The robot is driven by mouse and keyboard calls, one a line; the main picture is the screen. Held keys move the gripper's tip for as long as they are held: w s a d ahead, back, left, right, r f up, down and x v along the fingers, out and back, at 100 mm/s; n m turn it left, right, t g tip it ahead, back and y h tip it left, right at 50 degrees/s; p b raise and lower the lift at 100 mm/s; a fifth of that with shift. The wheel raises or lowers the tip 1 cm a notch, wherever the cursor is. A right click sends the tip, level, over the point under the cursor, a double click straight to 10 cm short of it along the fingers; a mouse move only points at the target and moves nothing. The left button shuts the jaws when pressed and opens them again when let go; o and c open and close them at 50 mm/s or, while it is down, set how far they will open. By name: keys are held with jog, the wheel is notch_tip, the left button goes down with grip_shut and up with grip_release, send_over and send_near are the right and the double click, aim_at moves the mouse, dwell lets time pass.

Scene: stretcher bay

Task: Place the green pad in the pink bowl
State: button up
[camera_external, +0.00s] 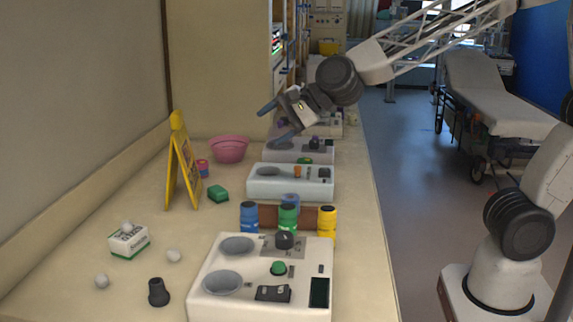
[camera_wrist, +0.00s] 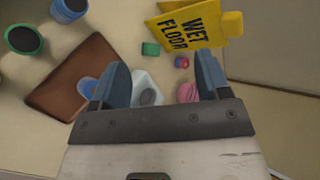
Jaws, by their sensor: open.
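The green pad (camera_external: 218,193) is a small block lying on the counter, right of the yellow sign's foot. It also shows in the wrist view (camera_wrist: 150,48), beyond my fingertips. The pink bowl (camera_external: 230,148) stands upright at the back of the counter near the wall. In the wrist view the bowl (camera_wrist: 187,92) is partly hidden by my right finger and gripper body. My gripper (camera_external: 267,122) is open and empty, raised above the counter, right of the bowl in the external view. Its blue fingers (camera_wrist: 160,80) are spread wide and touch nothing.
A yellow wet-floor sign (camera_external: 182,165) stands left of the pad. A small red and blue item (camera_external: 203,168) sits between sign and bowl. Several coloured jars (camera_external: 288,218) stand by a brown block (camera_external: 267,215). White consoles (camera_external: 290,182) line the right side. The front left holds a box (camera_external: 129,242).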

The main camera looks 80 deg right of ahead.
jog(key=s+d+f+n+g, duration=0.1)
jog(key=s+n+g, duration=0.1)
jog(key=s+n, duration=0.4)
jog(key=s+f+n+g, duration=0.1)
jog(key=s+n+g, duration=0.2)
jog(key=s, duration=1.4)
jog(key=s+d+f+n+g+h, duration=0.1)
jog(key=s+n+g, duration=0.2)
jog(key=s+n, duration=0.8)
jog(key=shift+s+d+f, duration=0.15)
jog(key=shift+d, duration=0.2)
jog(key=shift+o, duration=0.4)
